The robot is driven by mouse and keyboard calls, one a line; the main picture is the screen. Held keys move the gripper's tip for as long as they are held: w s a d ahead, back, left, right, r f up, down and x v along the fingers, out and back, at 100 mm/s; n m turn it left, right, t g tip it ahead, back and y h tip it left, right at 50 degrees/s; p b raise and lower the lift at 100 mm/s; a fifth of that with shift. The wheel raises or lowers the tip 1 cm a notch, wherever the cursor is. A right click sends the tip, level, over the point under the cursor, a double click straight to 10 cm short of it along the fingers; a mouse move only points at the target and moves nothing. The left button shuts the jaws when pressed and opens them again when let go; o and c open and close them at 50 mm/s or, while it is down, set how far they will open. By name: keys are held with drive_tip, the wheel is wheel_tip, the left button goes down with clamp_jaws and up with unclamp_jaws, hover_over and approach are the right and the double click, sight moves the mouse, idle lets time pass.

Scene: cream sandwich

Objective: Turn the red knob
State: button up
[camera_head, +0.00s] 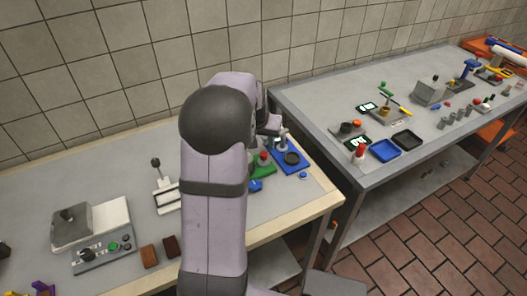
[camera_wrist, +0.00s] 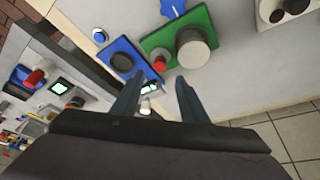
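A small red knob (camera_wrist: 160,65) stands on a green plate (camera_wrist: 155,40) beside a larger grey round knob (camera_wrist: 192,47) in the wrist view. In the head view the red knob (camera_head: 264,156) and the green plate (camera_head: 262,171) show just right of my arm, partly covered by it. My gripper (camera_wrist: 155,88) is open, its two dark fingers apart and pointing toward the plate. The red knob appears in line with the gap, beyond the fingertips, and nothing is held. In the head view my gripper (camera_head: 270,127) is above the plate's area, its fingers partly hidden.
A blue plate with a black disc (camera_wrist: 122,62) adjoins the green plate. A blue pointer knob (camera_wrist: 172,8) and a blue button (camera_wrist: 100,35) are close by. A second, crowded table (camera_head: 330,100) stands right, across a gap.

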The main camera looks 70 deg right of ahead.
sight(264, 154)
drive_tip(key=shift+f, duration=0.1)
drive_tip(key=shift+p+x, duration=1.15)
drive_tip(key=shift+x, duration=2.4)
clamp_jaws()
